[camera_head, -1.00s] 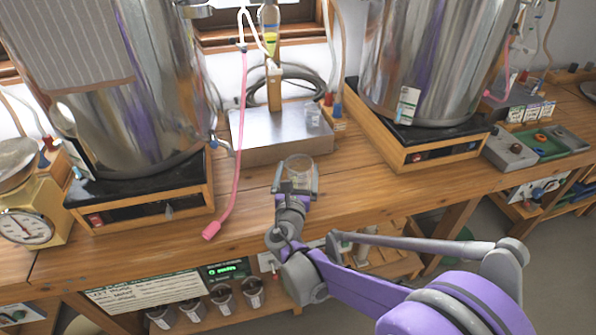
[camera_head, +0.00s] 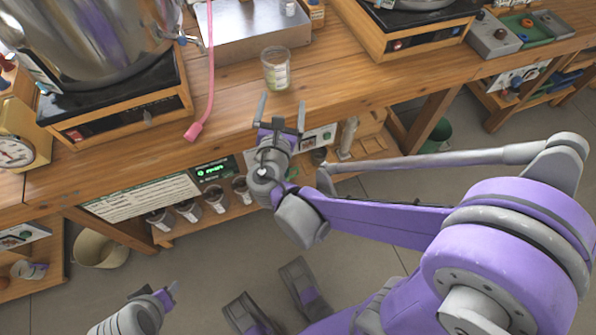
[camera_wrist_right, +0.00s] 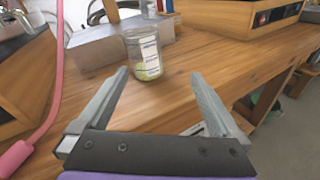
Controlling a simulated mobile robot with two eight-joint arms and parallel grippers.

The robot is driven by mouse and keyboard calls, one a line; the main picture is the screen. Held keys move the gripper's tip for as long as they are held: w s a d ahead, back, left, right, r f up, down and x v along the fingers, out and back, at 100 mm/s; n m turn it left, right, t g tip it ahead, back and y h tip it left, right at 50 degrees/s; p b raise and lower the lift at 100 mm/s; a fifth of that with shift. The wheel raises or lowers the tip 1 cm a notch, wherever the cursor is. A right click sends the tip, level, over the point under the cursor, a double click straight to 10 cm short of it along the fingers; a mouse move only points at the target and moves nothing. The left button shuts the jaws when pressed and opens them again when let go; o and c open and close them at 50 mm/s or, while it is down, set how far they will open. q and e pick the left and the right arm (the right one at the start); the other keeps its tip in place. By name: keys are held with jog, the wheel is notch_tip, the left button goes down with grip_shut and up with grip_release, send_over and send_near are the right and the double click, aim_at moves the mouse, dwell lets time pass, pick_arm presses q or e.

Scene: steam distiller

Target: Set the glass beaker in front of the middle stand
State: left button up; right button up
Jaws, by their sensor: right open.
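The glass beaker (camera_head: 276,72) stands upright on the wooden table, in front of the metal box of the middle stand (camera_head: 235,40) and toward its right side. It has a pale label and something yellow-green inside or showing through. The beaker also shows in the right wrist view (camera_wrist_right: 146,58), beyond the fingertips. My right gripper (camera_head: 281,106) is open and empty at the table's front edge, apart from the beaker and pointing at it. My left gripper (camera_head: 166,294) is low at the bottom left, away from the table; its jaws are unclear.
A pink hose (camera_head: 208,90) hangs onto the table left of the beaker. Steel pots on wooden-framed heaters (camera_head: 120,108) stand on either side. The table in front of the beaker is clear. A lower shelf holds several metal cups (camera_head: 215,198).

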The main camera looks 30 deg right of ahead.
jog(key=s+f+m+g+y, duration=0.4)
jog(key=s+f+m+g, duration=0.35)
jog(key=s+m, duration=0.6)
jog(key=s+a+f+m+y, duration=0.3)
jog(key=s+a+m+y, duration=0.3)
jog(key=m, duration=0.6)
jog(key=shift+s+a+f+g, duration=0.15)
jog(key=shift+a+g, duration=0.3)
jog(key=shift+a, duration=0.5)
